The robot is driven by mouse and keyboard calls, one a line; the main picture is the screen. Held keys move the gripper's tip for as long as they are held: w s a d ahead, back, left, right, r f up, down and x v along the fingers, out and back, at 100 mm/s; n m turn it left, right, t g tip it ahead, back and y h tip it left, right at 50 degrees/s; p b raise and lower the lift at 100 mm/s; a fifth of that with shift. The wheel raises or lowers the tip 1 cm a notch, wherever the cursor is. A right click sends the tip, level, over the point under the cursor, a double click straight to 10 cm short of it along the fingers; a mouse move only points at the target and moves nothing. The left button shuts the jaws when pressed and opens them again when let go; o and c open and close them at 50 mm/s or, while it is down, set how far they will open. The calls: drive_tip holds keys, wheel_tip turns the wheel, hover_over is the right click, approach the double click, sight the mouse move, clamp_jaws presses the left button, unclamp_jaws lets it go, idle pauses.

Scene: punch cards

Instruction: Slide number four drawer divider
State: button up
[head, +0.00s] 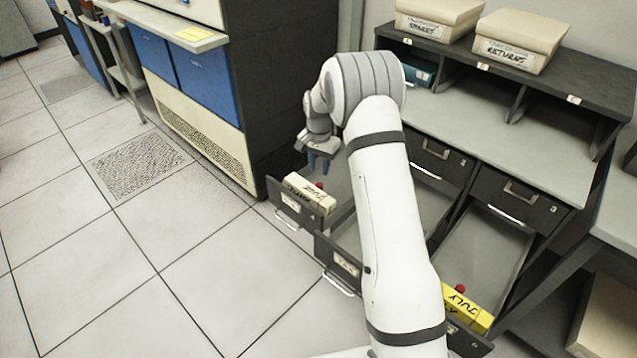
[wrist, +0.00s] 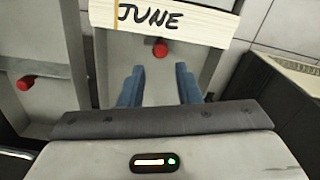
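A cream block marked JUNE (head: 311,194) with a red knob stands near the front of the open drawer (head: 290,206) at the left. It fills the top of the wrist view (wrist: 165,22), with its red knob (wrist: 160,48) below the lettering. My gripper (head: 321,168) is above this drawer, behind the block. Its blue fingers (wrist: 159,72) are apart and empty, with the knob just beyond their tips. A yellow block marked JULY (head: 467,309) with a red knob is in another open drawer at the lower right. I cannot read which drawer is number four.
Another open drawer (head: 345,262) lies between these two, partly behind my arm. A second red knob (wrist: 25,82) shows left in the wrist view. Shut drawers (head: 520,196) and shelves are above. A blue-panelled machine (head: 205,75) stands left. Floor in front is clear.

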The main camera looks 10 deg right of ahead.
sight(319, 185)
wheel_tip(319, 185, down, 7)
drive_tip(key=shift+f, duration=0.1)
idle(0.3)
clamp_jaws()
idle(0.4)
